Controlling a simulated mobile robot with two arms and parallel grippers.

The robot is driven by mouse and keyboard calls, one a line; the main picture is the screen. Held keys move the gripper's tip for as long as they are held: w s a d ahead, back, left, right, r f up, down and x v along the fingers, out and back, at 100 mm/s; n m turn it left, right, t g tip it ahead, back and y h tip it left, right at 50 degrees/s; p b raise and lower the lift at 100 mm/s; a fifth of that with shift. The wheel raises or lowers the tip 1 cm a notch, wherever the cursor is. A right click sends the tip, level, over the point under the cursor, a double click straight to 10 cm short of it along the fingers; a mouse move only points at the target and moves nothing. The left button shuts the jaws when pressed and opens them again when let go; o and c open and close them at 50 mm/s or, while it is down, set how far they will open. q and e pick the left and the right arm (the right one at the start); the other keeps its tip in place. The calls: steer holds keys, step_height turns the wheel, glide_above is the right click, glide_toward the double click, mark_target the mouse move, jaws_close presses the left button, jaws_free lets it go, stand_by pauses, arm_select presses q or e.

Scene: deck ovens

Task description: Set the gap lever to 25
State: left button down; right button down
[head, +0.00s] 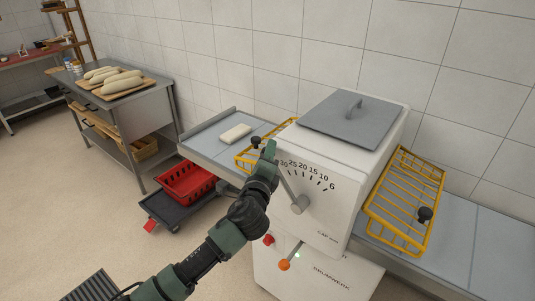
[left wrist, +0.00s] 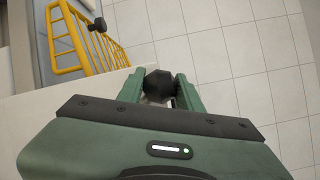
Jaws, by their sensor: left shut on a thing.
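The white machine (head: 320,222) has a dial scale (head: 308,170) marked 30, 25, 20, 15, 10, 6 from left to right. The grey gap lever (head: 289,189) runs from its round hub up and left, near the 30 end of the scale, left of the 25 mark. My left gripper (head: 268,152) is at the lever's upper end and partly hides it. In the left wrist view, its green fingers are shut on the lever's black knob (left wrist: 159,83). The exact reading is hard to tell. My right gripper is not in view.
Yellow wire guards (head: 406,200) stand over the grey belts either side of the machine. A dough piece (head: 235,132) lies on the left belt. Red and orange knobs (head: 284,265) sit below the dial. A red crate (head: 187,182) and a steel table (head: 125,112) with loaves stand left.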

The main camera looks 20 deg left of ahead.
mark_target(279, 171)
arm_select(q)
steer(key=shift+f, duration=0.1)
steer(key=d+m, duration=0.1)
steer(key=s+d+r+m+t, duration=0.1)
steer(key=d+r+m, duration=0.1)
steer(key=d, duration=0.1)
steer(key=shift+s+r+b, duration=0.2)
steer(key=shift+s+b, duration=0.05)
steer(key=shift+b, duration=0.1)
steer(key=c, duration=0.9)
jaws_free()
steer(key=shift+a, duration=0.1)
steer(key=shift+c, duration=0.2)
steer(key=shift+s+f, duration=0.1)
steer(key=shift+s, duration=0.3)
steer(key=s+b, duration=0.2)
steer(key=s, duration=0.5)
steer(key=shift+d+f, duration=0.35)
steer(key=shift+d, duration=0.1)
